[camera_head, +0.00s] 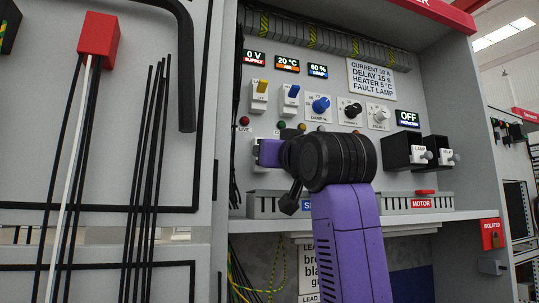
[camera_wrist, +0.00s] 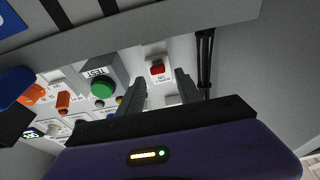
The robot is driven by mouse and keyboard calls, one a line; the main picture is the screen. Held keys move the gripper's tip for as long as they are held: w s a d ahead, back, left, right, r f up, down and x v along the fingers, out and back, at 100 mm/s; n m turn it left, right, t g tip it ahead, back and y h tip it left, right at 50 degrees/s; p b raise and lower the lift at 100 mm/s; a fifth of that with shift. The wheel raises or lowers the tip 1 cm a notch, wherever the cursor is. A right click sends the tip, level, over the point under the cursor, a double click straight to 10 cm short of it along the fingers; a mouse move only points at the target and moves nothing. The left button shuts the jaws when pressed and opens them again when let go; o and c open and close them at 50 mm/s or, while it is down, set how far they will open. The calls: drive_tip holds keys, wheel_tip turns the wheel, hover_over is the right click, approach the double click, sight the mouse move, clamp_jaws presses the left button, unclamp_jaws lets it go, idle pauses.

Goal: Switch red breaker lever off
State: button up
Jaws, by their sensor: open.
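The red breaker lever (camera_wrist: 157,68) shows in the wrist view, set in a small white breaker housing (camera_wrist: 158,77) on the grey panel. My gripper (camera_wrist: 160,86) is open, with its two dark fingers apart and empty. In the picture, the lever lies just beyond the fingertips, roughly between them; no contact is visible. In the head view, my purple gripper body (camera_head: 270,153) is in front of the lower left of the cabinet panel and hides the red lever. The fingers cannot be made out there.
A green button (camera_wrist: 103,88) on a TEST block is left of the fingers in the wrist view. In the head view, yellow (camera_head: 260,88) and blue (camera_head: 291,93) breaker levers and a blue knob (camera_head: 320,105) sit above my arm. A shelf edge (camera_head: 400,220) runs below.

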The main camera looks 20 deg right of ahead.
drive_tip(key=b+v, duration=0.2)
drive_tip(key=v, duration=0.4)
drive_tip(key=shift+s+f, duration=0.1)
drive_tip(key=shift+s, duration=0.05)
idle(0.3)
